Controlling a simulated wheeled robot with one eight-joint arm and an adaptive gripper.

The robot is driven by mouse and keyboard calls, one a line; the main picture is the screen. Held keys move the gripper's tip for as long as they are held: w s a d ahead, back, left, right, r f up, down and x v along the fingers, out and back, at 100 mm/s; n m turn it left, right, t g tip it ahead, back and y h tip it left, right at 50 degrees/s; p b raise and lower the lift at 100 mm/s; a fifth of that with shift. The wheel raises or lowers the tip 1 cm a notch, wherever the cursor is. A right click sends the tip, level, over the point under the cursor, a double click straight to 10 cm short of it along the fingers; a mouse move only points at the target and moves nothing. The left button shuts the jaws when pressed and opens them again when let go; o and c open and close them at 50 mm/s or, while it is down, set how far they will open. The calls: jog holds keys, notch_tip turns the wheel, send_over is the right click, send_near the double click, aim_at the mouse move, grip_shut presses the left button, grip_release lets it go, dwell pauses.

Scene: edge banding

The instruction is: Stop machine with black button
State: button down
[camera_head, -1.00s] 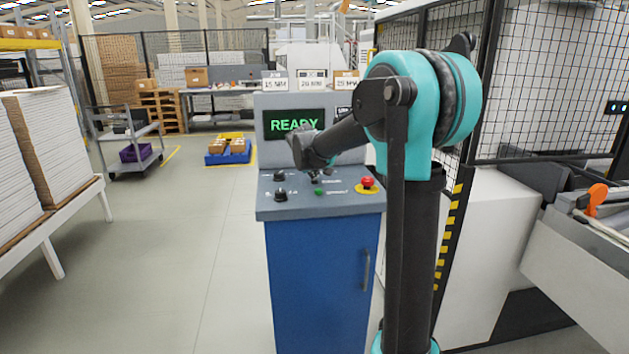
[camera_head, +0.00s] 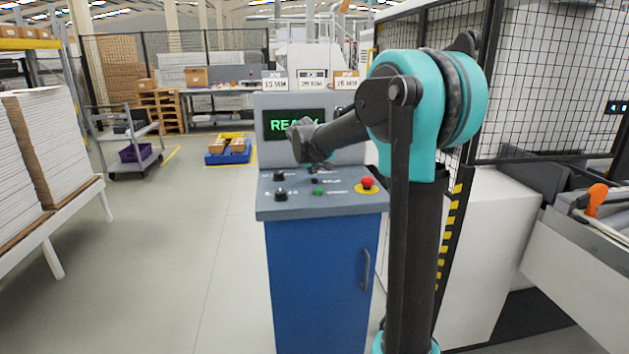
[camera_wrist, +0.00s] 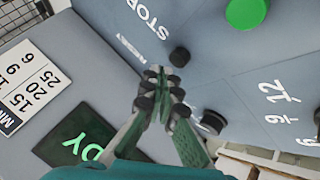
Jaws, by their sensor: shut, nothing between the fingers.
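The black button (camera_wrist: 180,57) sticks up from the grey panel in the wrist view, beside the STOP and RESET lettering. My gripper (camera_wrist: 163,80) is shut and empty, with its fingertips just beside the button in the picture; I cannot tell the height gap. The screen (camera_head: 280,124) shows green READY lettering, partly covered by my arm.
A green button (camera_wrist: 247,12) and a black knob (camera_wrist: 212,122) are close by on the panel. The red emergency button (camera_head: 367,183) sits on yellow at the panel's right.

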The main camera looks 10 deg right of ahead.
aim_at(314, 180)
jog(key=shift+r, duration=2.5)
